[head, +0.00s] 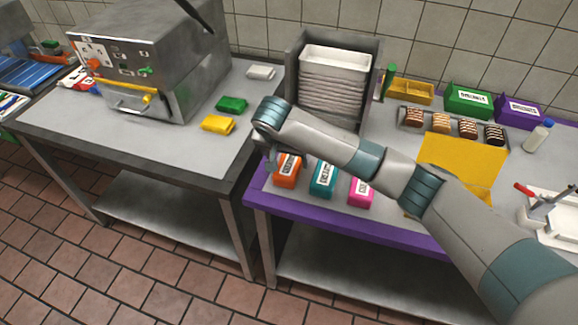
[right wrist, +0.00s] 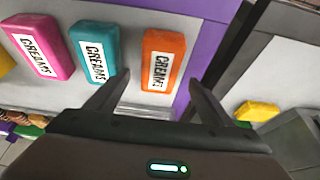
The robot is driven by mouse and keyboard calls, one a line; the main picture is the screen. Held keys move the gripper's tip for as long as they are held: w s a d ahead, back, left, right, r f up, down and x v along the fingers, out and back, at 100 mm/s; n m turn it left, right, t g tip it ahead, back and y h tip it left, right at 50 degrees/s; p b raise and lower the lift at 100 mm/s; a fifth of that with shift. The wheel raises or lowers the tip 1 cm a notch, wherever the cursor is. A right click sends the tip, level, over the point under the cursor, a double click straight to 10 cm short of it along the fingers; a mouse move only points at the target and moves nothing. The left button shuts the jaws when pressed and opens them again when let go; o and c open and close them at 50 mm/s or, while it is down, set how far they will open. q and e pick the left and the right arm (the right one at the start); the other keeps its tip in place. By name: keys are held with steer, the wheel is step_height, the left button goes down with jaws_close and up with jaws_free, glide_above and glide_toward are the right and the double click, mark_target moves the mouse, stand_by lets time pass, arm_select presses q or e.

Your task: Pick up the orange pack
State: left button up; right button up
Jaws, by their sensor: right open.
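The orange pack (head: 287,170) with a white label lies at the left front of the purple-edged table, left of a teal pack (head: 323,178) and a pink pack (head: 360,191). In the right wrist view the orange pack (right wrist: 163,58) lies just beyond and between the open fingers of my right gripper (right wrist: 162,92), not touching them. In the head view my right gripper (head: 268,150) hangs above and beside the orange pack, its fingers partly hidden by my wrist. Its jaws are empty. My left gripper is not in view.
A stack of trays (head: 335,85) stands behind my right arm. A yellow sheet (head: 465,160) and snack bars (head: 440,122) lie to the right. The left table holds a machine (head: 150,60), a yellow pack (head: 218,123) and a green pack (head: 231,104). A gap separates the tables.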

mark_target(289, 164)
steer(key=shift+f, duration=0.15)
steer(key=shift+w+f+p, duration=0.1)
steer(key=shift+f+p, duration=0.15)
steer(key=shift+p, duration=0.1)
steer(key=p+x, duration=0.1)
steer(key=x, duration=0.2)
steer(key=shift+p, duration=0.3)
steer(key=shift+w+f, duration=0.1)
steer(key=shift+f, duration=0.65)
steer(key=shift+d, duration=0.1)
steer(key=c, duration=1.2)
steer(key=shift+r, duration=0.15)
